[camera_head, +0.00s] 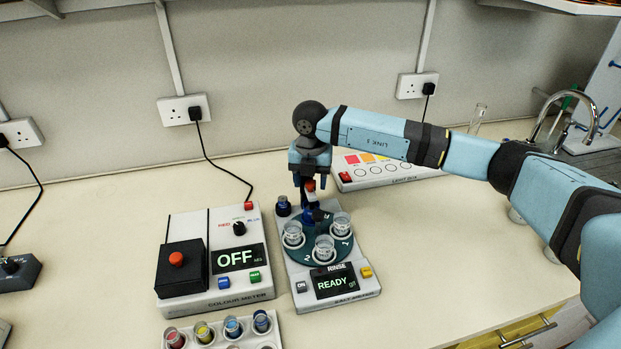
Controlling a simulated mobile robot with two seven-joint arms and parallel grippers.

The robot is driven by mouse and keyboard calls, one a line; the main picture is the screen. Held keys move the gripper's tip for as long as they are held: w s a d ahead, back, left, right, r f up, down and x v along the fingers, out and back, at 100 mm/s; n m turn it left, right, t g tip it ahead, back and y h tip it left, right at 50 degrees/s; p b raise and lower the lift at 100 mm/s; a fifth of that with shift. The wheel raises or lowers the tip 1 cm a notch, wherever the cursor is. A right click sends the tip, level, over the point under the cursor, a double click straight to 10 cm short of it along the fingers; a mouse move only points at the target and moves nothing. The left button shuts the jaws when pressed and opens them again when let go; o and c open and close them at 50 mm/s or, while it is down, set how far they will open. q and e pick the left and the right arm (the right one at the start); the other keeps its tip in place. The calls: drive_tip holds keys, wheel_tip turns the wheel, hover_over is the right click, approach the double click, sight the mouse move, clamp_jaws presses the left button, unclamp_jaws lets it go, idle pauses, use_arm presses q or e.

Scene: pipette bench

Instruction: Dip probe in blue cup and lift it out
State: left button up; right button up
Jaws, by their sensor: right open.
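My right gripper (309,180) points down over the back of the salt meter (297,268). Its jaws are open and lie around or just above a small upright part with a red top, which may be the probe; the gripper partly hides it, and contact is unclear. The salt meter carries a dark green round plate (312,251) with several clear cups, and its screen reads READY. A small dark blue cup (283,207) stands at its back left. In the front rack, a blue-filled cup (233,327) sits between yellow and darker blue ones. My left gripper is out of view.
A colour meter (230,290) with a black box and a screen reading OFF stands left of the salt meter. The sample rack (210,344) is cut off at the bottom edge. A light box (385,173) lies behind my right arm. The bench at front right is clear.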

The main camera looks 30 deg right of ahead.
clamp_jaws()
wheel_tip(320, 180, up, 6)
drive_tip(key=shift+f+p, duration=0.1)
drive_tip(key=shift+p, duration=0.75)
drive_tip(key=shift+w, duration=0.1)
unclamp_jaws()
wheel_tip(320, 180, up, 14)
drive_tip(key=b, duration=0.1)
drive_tip(key=shift+b, duration=0.4)
